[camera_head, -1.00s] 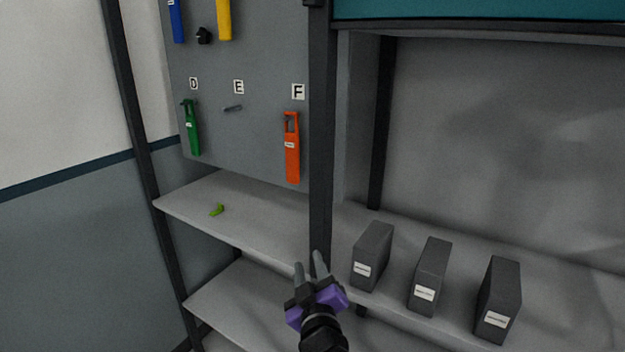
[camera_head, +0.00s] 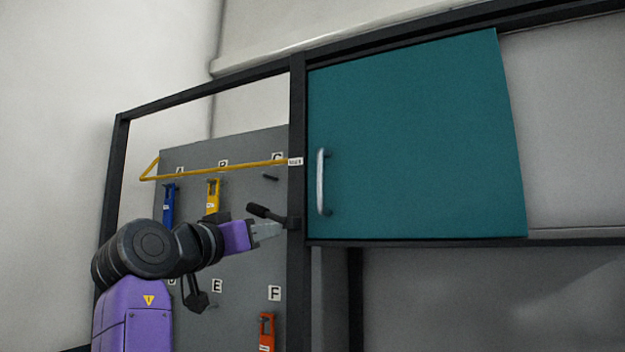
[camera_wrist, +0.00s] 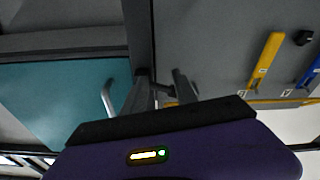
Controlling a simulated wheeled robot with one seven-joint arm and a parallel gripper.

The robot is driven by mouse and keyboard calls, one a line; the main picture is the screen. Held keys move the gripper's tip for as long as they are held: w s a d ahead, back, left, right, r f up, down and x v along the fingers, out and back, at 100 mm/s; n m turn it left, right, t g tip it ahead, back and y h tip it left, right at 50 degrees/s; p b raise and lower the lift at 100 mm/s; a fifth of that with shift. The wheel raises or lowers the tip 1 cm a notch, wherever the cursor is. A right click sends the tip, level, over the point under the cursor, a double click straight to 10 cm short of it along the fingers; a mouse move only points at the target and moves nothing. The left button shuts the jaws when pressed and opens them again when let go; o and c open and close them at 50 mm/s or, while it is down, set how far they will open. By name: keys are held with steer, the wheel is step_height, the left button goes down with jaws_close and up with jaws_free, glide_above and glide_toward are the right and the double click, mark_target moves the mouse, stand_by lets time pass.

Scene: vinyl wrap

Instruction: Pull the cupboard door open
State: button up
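The teal cupboard door (camera_head: 415,140) is high on the right in the head view and looks shut against its frame. Its upright silver handle (camera_head: 321,182) is near the door's left edge. My gripper (camera_head: 282,230) is left of the dark post, with a gap between it and the handle. In the wrist view my gripper (camera_wrist: 165,85) has its fingers apart with nothing between them. The door (camera_wrist: 60,95) and handle (camera_wrist: 107,100) lie left of the fingers there.
A dark post (camera_head: 298,110) stands between my gripper and the door. A yellow rail (camera_head: 220,168) crosses the grey tool board (camera_head: 250,150), where blue (camera_head: 169,204) and yellow (camera_head: 212,197) tools hang.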

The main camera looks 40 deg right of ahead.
mark_target(318, 162)
steer(key=s+r+m+g, duration=0.45)
steer(key=s+r, duration=0.55)
steer(key=r, duration=0.3)
steer(key=shift+t, duration=0.35)
steer(key=d, duration=0.2)
steer(key=w+d+p, duration=0.1)
steer(key=d, duration=0.2)
steer(key=d+p, duration=0.1)
steer(key=d, duration=0.2)
steer(key=shift+w+r, duration=0.25)
steer(key=shift+w, duration=0.1)
jaws_close()
